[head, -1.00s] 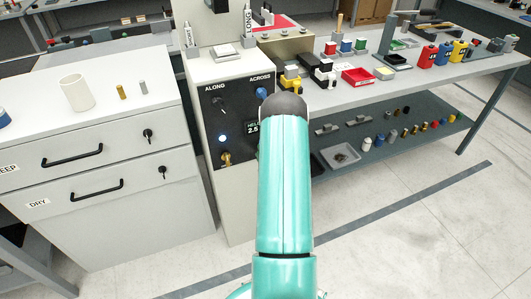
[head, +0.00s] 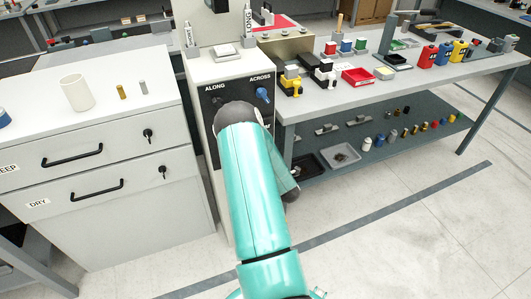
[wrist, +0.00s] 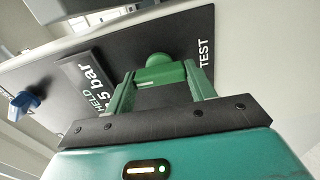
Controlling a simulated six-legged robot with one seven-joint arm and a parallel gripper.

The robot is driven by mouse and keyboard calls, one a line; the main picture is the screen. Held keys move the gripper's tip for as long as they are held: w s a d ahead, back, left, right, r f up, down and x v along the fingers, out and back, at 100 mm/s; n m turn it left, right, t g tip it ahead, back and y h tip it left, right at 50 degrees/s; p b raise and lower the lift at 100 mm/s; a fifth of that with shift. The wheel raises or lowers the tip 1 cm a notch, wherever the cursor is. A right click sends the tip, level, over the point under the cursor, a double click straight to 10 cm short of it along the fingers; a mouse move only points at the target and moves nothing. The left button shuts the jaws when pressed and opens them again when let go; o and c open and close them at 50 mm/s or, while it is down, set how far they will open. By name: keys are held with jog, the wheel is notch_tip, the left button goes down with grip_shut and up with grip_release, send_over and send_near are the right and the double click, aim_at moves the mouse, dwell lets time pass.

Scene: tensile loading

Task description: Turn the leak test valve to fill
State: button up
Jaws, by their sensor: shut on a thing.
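In the wrist view my gripper (wrist: 160,80) has its two green fingers on either side of a green round knob (wrist: 157,62) on the dark panel (wrist: 225,65), and is shut on it. The knob is beside the word TEST; I take it to be the leak test valve. A tilted display (wrist: 92,85) reads HELD and a figure ending in "5 bar", partly cut off. In the head view my arm hides the gripper, the knob and the display.
A blue handle (head: 262,94) sits under ACROSS on the panel; it also shows in the wrist view (wrist: 22,103). A white drawer cabinet (head: 105,150) stands left. A workbench (head: 420,85) with coloured parts stands right, with a lower shelf (head: 345,130).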

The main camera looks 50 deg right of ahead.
jog(key=shift+s, duration=0.1)
dwell(0.4)
jog(key=o, duration=1)
jog(key=v, duration=1.3)
jog(key=shift+s+a, duration=0.2)
jog(key=shift+s, duration=0.1)
